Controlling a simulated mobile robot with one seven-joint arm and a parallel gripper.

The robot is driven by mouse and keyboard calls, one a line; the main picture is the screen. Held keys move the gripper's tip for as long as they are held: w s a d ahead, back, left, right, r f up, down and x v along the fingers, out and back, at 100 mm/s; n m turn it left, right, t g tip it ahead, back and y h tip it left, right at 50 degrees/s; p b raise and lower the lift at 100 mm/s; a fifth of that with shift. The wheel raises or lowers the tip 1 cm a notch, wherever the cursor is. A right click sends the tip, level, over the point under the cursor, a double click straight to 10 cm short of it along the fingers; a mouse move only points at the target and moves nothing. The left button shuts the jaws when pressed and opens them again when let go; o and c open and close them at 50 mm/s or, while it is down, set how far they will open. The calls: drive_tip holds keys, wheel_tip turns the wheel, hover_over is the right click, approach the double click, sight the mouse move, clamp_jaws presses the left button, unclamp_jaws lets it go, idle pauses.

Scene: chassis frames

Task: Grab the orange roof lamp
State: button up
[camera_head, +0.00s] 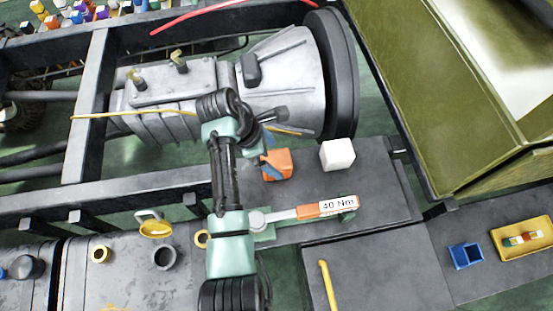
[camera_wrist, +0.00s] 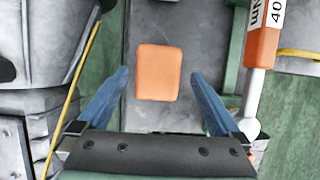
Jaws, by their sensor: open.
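The orange roof lamp (camera_head: 277,164) is a small orange block with rounded edges on a dark grey metal surface. In the wrist view the lamp (camera_wrist: 158,73) lies ahead of my gripper, roughly centred between the fingers and slightly beyond their tips. My gripper (camera_wrist: 162,75) is open, with two blue fingers apart and nothing between them touching. In the head view my gripper (camera_head: 268,162) is at the lamp's left side, and a blue finger overlaps its edge. The exact height above the lamp cannot be told.
A white cube (camera_head: 338,155) sits right of the lamp. An orange-handled torque wrench (camera_head: 325,207) marked 40 Nm lies in front, and it shows at the right in the wrist view (camera_wrist: 262,50). The grey gearbox housing (camera_head: 280,80) stands behind. A blue bin (camera_head: 465,256) is at far right.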

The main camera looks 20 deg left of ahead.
sight(281, 163)
drive_tip(key=shift+b+x, duration=0.35)
drive_tip(key=shift+x, duration=2.7)
drive_tip(key=shift+w+a, duration=0.1)
drive_tip(key=shift+a, duration=0.05)
clamp_jaws()
